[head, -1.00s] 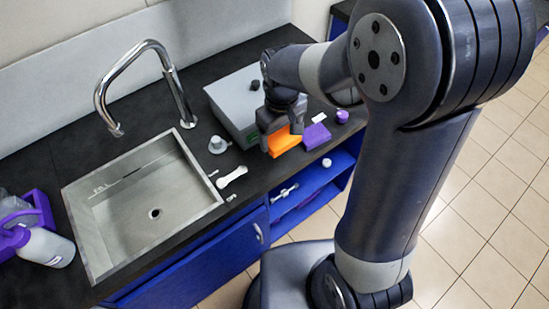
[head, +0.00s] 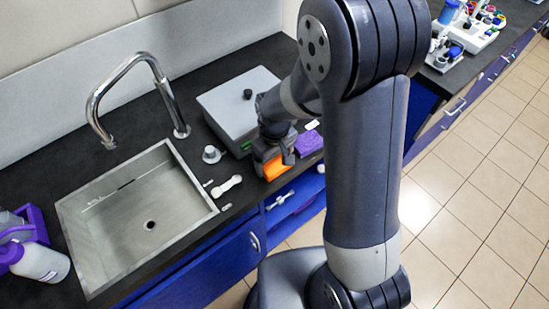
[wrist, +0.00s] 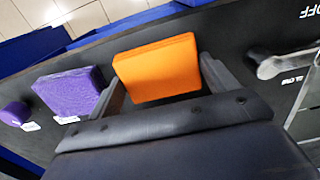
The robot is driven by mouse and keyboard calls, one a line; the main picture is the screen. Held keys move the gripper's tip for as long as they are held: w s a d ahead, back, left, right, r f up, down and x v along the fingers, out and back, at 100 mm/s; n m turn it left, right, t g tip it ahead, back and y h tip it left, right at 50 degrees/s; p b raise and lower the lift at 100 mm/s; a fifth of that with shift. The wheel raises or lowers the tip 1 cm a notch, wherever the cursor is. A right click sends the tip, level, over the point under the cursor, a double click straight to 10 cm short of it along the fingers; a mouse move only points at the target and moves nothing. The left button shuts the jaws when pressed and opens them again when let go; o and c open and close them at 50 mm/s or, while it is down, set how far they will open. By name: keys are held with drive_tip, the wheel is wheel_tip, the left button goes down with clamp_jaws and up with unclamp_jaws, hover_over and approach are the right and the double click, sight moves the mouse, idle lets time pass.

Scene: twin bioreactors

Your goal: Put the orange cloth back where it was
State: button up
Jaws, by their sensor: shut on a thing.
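The orange cloth (head: 275,167), a thick flat block in shape, is at the counter's front edge right of the sink. In the wrist view the cloth (wrist: 158,68) sits between the two fingers. My gripper (head: 270,157) is shut on it and partly hides it in the head view. The gripper's fingers (wrist: 165,82) flank the cloth on both sides. I cannot tell whether the cloth touches the counter. A purple block or sponge (head: 308,143) lies just right of it and also shows in the wrist view (wrist: 70,92).
A grey box (head: 235,100) stands behind the gripper. A white spoon-shaped item (head: 227,187) lies to the left, near the sink (head: 85,225) and tap (head: 165,85). Purple-capped bottles (head: 42,262) stand far left. An open blue shelf (head: 295,208) is below the counter.

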sight(275, 162)
drive_tip(key=o, duration=0.9)
wheel_tip(275, 162, up, 12)
drive_tip(key=shift+r, duration=0.15)
wheel_tip(275, 162, down, 12)
drive_tip(key=shift+f, duration=0.15)
drive_tip(key=shift+w+r+p, duration=0.1)
drive_tip(key=shift+r+p, duration=0.2)
drive_tip(key=shift+r, duration=1.2)
